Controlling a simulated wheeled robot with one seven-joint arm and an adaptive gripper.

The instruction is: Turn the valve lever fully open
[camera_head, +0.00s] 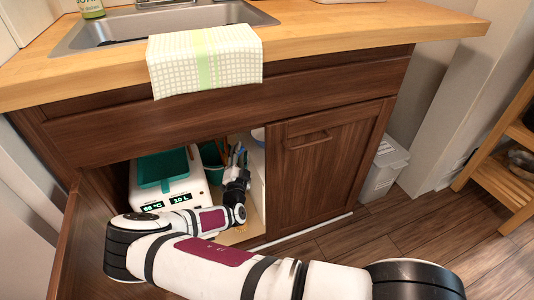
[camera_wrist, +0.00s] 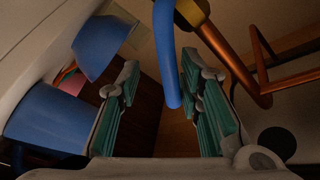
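The valve lever (camera_wrist: 166,60) is a blue bent bar in the wrist view, hanging down from the brass valve body (camera_wrist: 192,11) at the top. My gripper (camera_wrist: 160,70) is open, with one teal-padded finger on each side of the lever's lower end. The lever is nearer the right finger; I cannot tell whether they touch. In the head view my gripper (camera_head: 238,158) reaches into the open cupboard under the sink, and the lever cannot be made out there.
Copper pipes (camera_wrist: 257,75) run close to the right finger. Blue objects (camera_wrist: 48,118) stand left of the gripper. A white heater (camera_head: 180,188) with displays fills the cupboard's left side. A closed door (camera_head: 322,165) bounds the opening on the right; the countertop (camera_head: 330,40) is above.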

